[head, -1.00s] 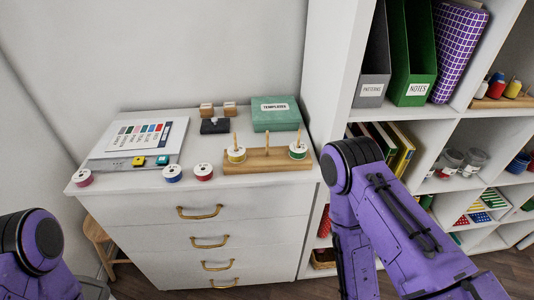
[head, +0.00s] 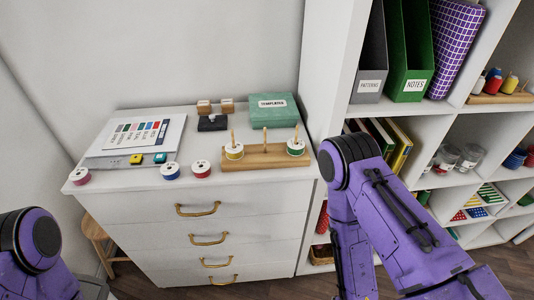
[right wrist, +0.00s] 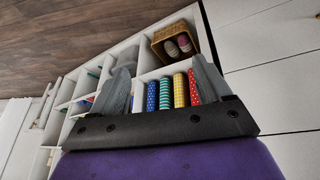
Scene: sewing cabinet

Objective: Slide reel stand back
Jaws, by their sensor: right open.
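The reel stand (head: 265,161), a wooden block with three upright pegs, sits at the front right of the white cabinet top. A yellow-banded reel (head: 234,152) is on its left peg and a green-banded reel (head: 296,148) on its right peg; the middle peg is bare. Three loose reels stand along the front edge: pink (head: 80,176), blue (head: 170,171) and red (head: 201,169). My right gripper (right wrist: 166,80) is open and empty in the right wrist view, away from the stand, facing the shelf. My left gripper is out of view; only part of its arm shows.
Behind the stand are a green templates box (head: 273,108), a dark block (head: 212,123) and two small wooden blocks. A colour chart (head: 140,134) lies at the left. A tall white shelf unit (head: 326,75) borders the right side. A wooden stool (head: 97,235) stands at lower left.

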